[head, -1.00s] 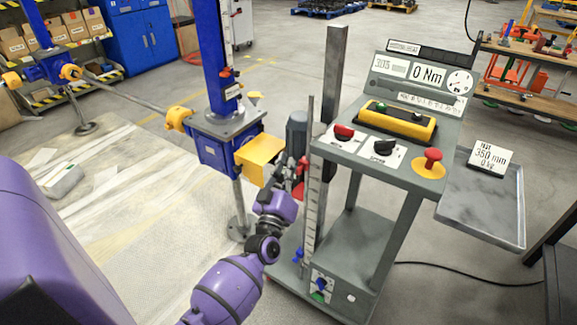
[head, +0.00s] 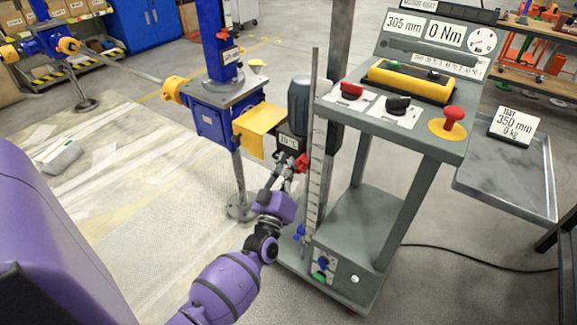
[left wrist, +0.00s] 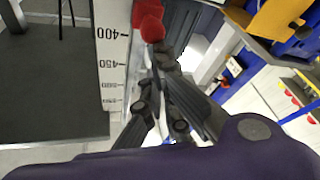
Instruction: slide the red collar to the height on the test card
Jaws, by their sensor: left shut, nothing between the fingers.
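The red collar (head: 302,163) sits on the upright ruled scale (head: 315,175) at the left side of the grey test cart. In the left wrist view, its red knob (left wrist: 152,28) shows beside the scale, near the printed 400 in the picture. My left gripper (head: 283,168) is shut and empty, its fingertips close to the collar's left side. In the left wrist view the dark fingers (left wrist: 158,65) end just below the red knob; I cannot tell whether they touch it. The test card (head: 513,126) on the side tray reads 350 mm, 0 kg.
The cart's panel (head: 430,35) shows 305 mm and 0 Nm. A blue clamp (head: 299,232) sits lower on the scale. A blue screw jack (head: 215,115) with a yellow guard (head: 258,128) stands close left of my gripper. A red stop button (head: 453,116) is on the cart top.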

